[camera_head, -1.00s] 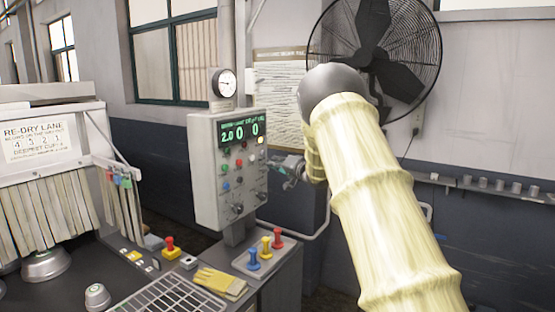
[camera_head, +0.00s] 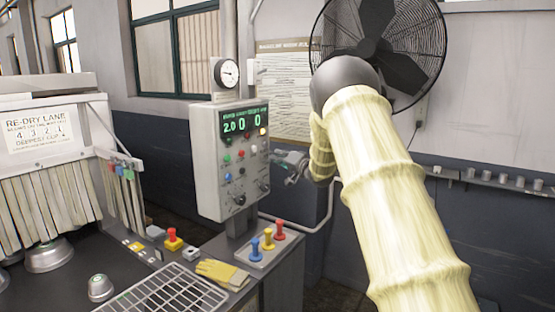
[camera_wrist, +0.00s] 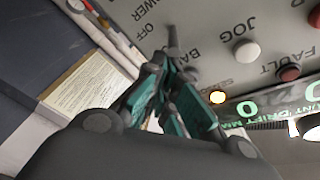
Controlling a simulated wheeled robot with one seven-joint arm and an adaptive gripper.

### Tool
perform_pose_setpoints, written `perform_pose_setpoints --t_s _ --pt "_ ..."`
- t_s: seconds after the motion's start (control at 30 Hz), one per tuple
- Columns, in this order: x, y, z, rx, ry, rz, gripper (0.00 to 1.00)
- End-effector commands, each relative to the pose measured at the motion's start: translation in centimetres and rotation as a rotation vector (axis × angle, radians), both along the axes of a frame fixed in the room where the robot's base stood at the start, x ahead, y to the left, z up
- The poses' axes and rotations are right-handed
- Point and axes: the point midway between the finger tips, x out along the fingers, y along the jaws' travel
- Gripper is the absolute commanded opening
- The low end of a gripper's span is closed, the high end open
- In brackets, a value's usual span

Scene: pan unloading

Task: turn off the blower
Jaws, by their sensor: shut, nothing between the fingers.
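The grey control panel box (camera_head: 232,190) stands on a post in the head view, with a green display, coloured buttons and knobs. My gripper (camera_head: 279,160) is at the box's right edge. In the wrist view, the panel face (camera_wrist: 205,35) fills the top right, with lettering that reads partly "...OWER OFF". A dark switch lever (camera_wrist: 172,36) stands beside that lettering. My gripper (camera_wrist: 163,62) is shut and empty, its tips close to the lever's lower end. I cannot tell whether they touch. The lever is not clear in the head view.
A black fan (camera_head: 405,60) is on the wall behind my arm.

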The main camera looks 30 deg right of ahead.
Motion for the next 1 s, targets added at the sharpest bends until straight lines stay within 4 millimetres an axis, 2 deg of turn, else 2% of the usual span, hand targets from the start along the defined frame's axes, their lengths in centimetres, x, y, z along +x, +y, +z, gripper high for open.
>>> perform_pose_setpoints --t_s 0.47,1.0 --pt "-0.2 -0.1 -1.0 0.041 -0.093 -0.001 0.0" --pt "-0.5 -0.3 -3.0 0.154 -0.367 -0.002 0.0"
